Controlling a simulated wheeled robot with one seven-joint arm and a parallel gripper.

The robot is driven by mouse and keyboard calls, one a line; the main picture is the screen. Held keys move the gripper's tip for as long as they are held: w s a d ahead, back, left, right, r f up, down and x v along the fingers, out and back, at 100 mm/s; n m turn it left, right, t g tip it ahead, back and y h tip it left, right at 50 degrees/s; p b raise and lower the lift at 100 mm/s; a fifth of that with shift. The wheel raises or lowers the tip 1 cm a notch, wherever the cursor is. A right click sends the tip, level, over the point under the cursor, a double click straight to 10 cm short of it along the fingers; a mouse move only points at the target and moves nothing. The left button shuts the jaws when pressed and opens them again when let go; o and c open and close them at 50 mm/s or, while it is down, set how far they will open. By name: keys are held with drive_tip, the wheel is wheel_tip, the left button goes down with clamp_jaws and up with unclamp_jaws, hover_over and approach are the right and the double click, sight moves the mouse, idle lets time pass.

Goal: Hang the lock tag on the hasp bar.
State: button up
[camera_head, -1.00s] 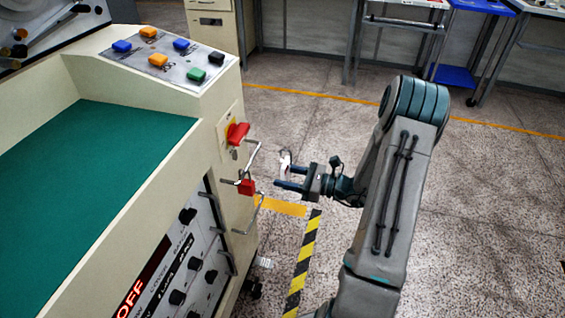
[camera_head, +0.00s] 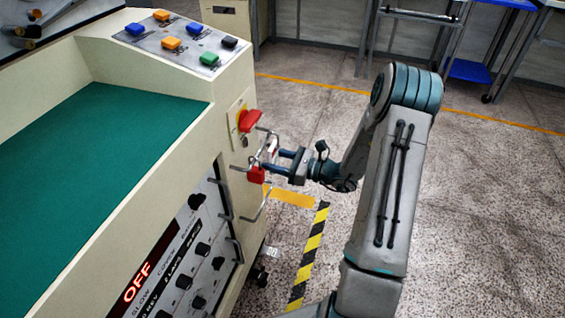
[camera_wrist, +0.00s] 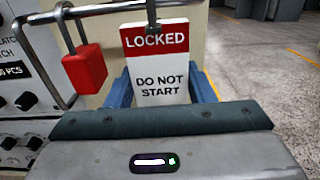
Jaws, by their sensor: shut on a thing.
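The lock tag (camera_wrist: 158,70) is white with a red "LOCKED" band and reads "DO NOT START". It is upright between the blue fingers of my gripper (camera_wrist: 160,92), which is shut on it. A grey hook (camera_wrist: 151,14) rises from its top edge. The hasp bar (camera_wrist: 95,11) runs across the top left of the wrist view and meets the hook there; I cannot tell whether the hook is around it. A red padlock (camera_wrist: 85,68) hangs on the bar, left of the tag. In the head view my gripper (camera_head: 274,158) is at the bar, just above and right of the padlock (camera_head: 256,175).
A red switch handle (camera_head: 250,120) on a yellow plate sits just above the bar. A grey handle (camera_head: 268,200) sticks out below it. The cream machine (camera_head: 150,205) stands close on the left. Open floor (camera_head: 490,200) lies to the right.

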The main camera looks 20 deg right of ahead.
drive_tip(key=shift+x, duration=1.1)
drive_tip(key=shift+f+b, duration=0.6)
drive_tip(key=shift+f, duration=0.25)
drive_tip(key=o, duration=1)
drive_tip(key=shift+d, duration=0.15)
